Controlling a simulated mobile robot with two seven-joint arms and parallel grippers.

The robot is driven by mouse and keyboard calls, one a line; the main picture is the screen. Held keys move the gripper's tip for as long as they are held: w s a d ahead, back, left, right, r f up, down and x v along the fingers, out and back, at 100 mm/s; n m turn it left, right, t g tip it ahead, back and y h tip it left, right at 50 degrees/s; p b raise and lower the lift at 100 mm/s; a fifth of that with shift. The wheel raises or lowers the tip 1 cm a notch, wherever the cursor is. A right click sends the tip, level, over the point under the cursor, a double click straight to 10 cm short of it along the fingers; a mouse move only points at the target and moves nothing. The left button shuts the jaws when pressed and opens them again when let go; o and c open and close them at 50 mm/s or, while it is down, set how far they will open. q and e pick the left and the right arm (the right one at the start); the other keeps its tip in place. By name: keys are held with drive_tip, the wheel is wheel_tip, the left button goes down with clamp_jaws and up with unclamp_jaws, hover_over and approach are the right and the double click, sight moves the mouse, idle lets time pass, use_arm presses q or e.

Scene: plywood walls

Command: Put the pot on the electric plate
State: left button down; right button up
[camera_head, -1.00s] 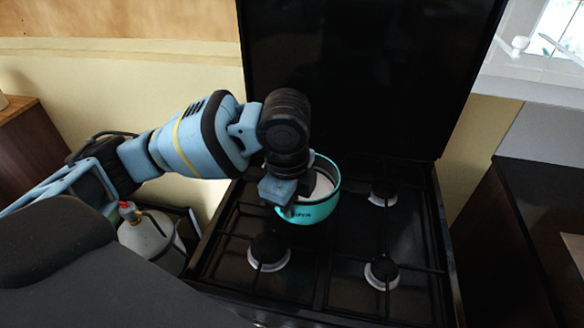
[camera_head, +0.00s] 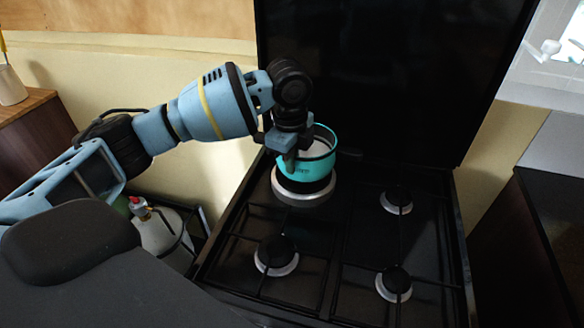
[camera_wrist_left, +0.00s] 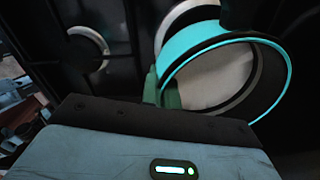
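The pot (camera_head: 283,172) is teal with a pale inside, and stands upright over the back-left burner plate (camera_head: 303,197) of the black stove. That plate is a wide dark disc with a silver rim, larger than the other burners. I cannot tell for sure whether the pot touches it. My left gripper (camera_head: 290,153) is shut on the pot's left rim side, and its fingertips are partly hidden. In the left wrist view the pot (camera_wrist_left: 187,42) appears tilted by the camera, with a green finger at its wall. My right gripper is not in view.
The stove (camera_head: 340,235) has black grates and three smaller burners, including front left (camera_head: 276,256), front right (camera_head: 393,284) and back right (camera_head: 396,200). Its raised black lid (camera_head: 390,70) stands behind. A gas bottle (camera_head: 160,230) is left of the stove, and a dark counter (camera_head: 555,220) is right.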

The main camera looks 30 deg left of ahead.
use_arm(q)
drive_tip(key=shift+w+a, duration=0.4)
drive_tip(key=shift+w, duration=0.25)
drive_tip(key=shift+w+a+f, duration=0.1)
drive_tip(key=shift+w+a, duration=0.1)
drive_tip(key=shift+f, duration=1.6)
drive_tip(key=shift+f, duration=0.15)
drive_tip(key=c, duration=1.7)
unclamp_jaws()
drive_tip(key=shift+s, duration=0.1)
drive_tip(key=r, duration=1.2)
drive_tip(key=shift+s+p, duration=0.3)
drive_tip(key=shift+p, duration=0.05)
